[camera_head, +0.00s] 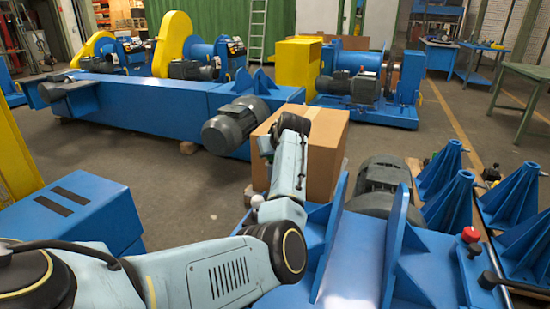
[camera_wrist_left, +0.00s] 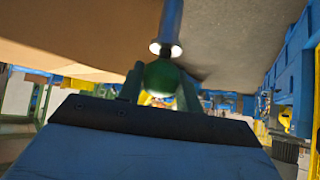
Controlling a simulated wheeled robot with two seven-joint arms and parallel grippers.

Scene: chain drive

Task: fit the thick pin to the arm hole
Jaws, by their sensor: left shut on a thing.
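My left arm comes in from the left in the head view and bends up in front of the cardboard box; its fingertips cannot be made out there. In the left wrist view my left gripper (camera_wrist_left: 161,92) is shut on a round green knob (camera_wrist_left: 160,77). A shaft with a pale metal collar (camera_wrist_left: 165,48) extends from this knob, in line with it. This looks like the thick pin, held by its knob end. The far end of the shaft runs out of the frame. I cannot pick out the arm hole in either view. My right gripper is not in view.
A cardboard box (camera_head: 325,150) stands behind my left arm. Blue upright plates (camera_head: 397,245) and a grey motor (camera_head: 383,180) are at the front right. A red-topped knob (camera_head: 470,236) stands on the blue surface. Blue ribbed stands (camera_head: 450,203) are farther right. Floor is open behind.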

